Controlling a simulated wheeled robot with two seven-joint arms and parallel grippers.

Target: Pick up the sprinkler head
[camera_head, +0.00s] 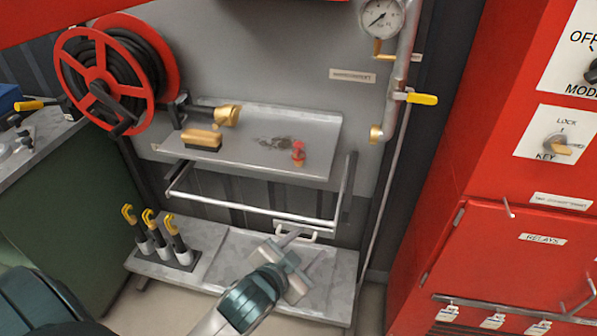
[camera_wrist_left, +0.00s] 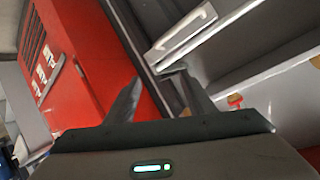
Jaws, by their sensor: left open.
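The sprinkler head (camera_head: 298,154) is a small red piece with a brass-coloured part. It stands upright on the right part of the grey upper shelf (camera_head: 262,158). A small red piece, likely the same sprinkler head (camera_wrist_left: 235,101), shows at the right of the left wrist view. My left gripper (camera_head: 300,250) is open and empty, over the lower bench and below and in front of the upper shelf, apart from the sprinkler head. Its two fingers (camera_wrist_left: 160,88) also show in the left wrist view with nothing between them. My right gripper is in neither view.
A wooden brush (camera_head: 202,140) and a brass nozzle (camera_head: 228,115) lie on the shelf's left part. A metal rail (camera_head: 250,213) runs below it. Several yellow-hooked tools (camera_head: 155,238) stand on the lower bench. A red cabinet (camera_head: 480,230) bounds the right side.

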